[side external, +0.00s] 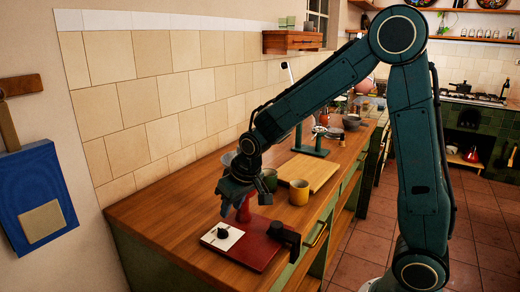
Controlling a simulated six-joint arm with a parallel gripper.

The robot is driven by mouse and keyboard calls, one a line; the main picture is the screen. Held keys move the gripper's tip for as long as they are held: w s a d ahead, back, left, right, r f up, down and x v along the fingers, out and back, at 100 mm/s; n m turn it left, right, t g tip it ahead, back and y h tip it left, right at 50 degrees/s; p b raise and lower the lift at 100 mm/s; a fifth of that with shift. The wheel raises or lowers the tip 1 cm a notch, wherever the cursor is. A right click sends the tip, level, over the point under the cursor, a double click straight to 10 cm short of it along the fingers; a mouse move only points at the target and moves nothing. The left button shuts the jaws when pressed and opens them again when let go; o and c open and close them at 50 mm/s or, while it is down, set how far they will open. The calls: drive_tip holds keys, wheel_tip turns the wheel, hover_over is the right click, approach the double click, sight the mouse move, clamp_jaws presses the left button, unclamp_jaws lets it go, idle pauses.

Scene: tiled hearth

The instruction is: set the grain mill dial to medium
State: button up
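In the side external view, a dark red board (257,251) lies on the wooden counter near its front end. A white plate (211,241) sits on the board's left part, with a black dial knob (222,233) on it. The plate's markings are too small to read. My gripper (238,205) points down, above and slightly behind the knob, apart from it. A small red upright piece (244,212) shows just under the gripper; I cannot tell whether they touch. The fingers are dark and small here, so their opening is unclear.
A dark block (285,237) stands at the board's right end. Behind are a yellow mug (299,192), a green cup (269,179), a wooden board (312,172) and a green stand (310,151). The tiled wall (180,134) borders the counter; its front left corner is clear.

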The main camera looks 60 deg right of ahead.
sight(225, 231)
drive_tip(key=v, duration=0.4)
drive_tip(key=shift+s+r, duration=0.1)
drive_tip(key=shift+r, duration=0.3)
drive_tip(key=shift+s, duration=0.15)
drive_tip(key=shift+s+f, duration=0.1)
drive_tip(key=shift+s, duration=0.15)
drive_tip(key=shift+x, duration=6.85)
drive_tip(key=shift+s, duration=0.1)
drive_tip(key=shift+c, duration=0.2)
clamp_jaws()
